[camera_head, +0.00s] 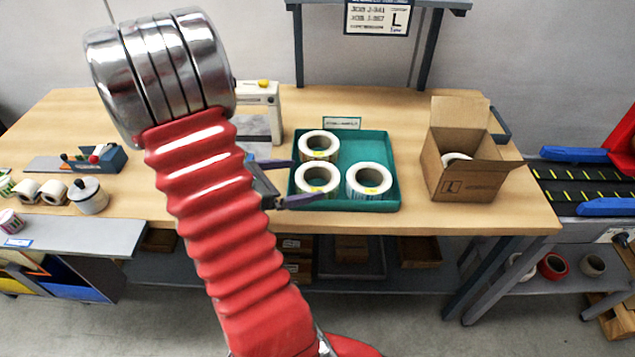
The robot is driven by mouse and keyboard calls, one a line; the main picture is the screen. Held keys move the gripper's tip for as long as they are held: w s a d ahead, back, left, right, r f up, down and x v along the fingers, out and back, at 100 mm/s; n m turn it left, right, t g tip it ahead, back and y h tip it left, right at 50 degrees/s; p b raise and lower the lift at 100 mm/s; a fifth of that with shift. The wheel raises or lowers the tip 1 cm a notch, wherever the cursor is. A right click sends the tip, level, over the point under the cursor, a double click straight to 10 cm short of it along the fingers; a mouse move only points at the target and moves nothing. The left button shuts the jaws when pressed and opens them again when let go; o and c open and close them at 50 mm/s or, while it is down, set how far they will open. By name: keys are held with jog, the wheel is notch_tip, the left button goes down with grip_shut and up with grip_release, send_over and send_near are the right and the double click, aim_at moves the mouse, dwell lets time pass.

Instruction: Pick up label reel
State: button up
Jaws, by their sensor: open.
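Three white label reels lie flat in a green tray on the wooden table: one at the back left (319,144), one at the front left (317,182), and one at the right (369,180). My gripper (295,182) is open at the left side of the tray (391,150). One finger points toward the back left reel and the other toward the front left reel. I cannot tell whether either finger touches a reel. My red ribbed arm hides the gripper's rear part.
An open cardboard box (463,180) with a white reel (457,158) inside stands right of the tray. A grey-white machine (262,108) stands behind my gripper. A blue holder (95,158) and small rolls are at the left. A conveyor (585,182) is at the right.

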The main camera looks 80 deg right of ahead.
aim_at(329, 175)
jog(key=shift+x, duration=2.5)
jog(key=shift+s, duration=0.1)
jog(key=c, duration=1)
notch_tip(329, 175, up, 10)
jog(key=shift+r, duration=0.1)
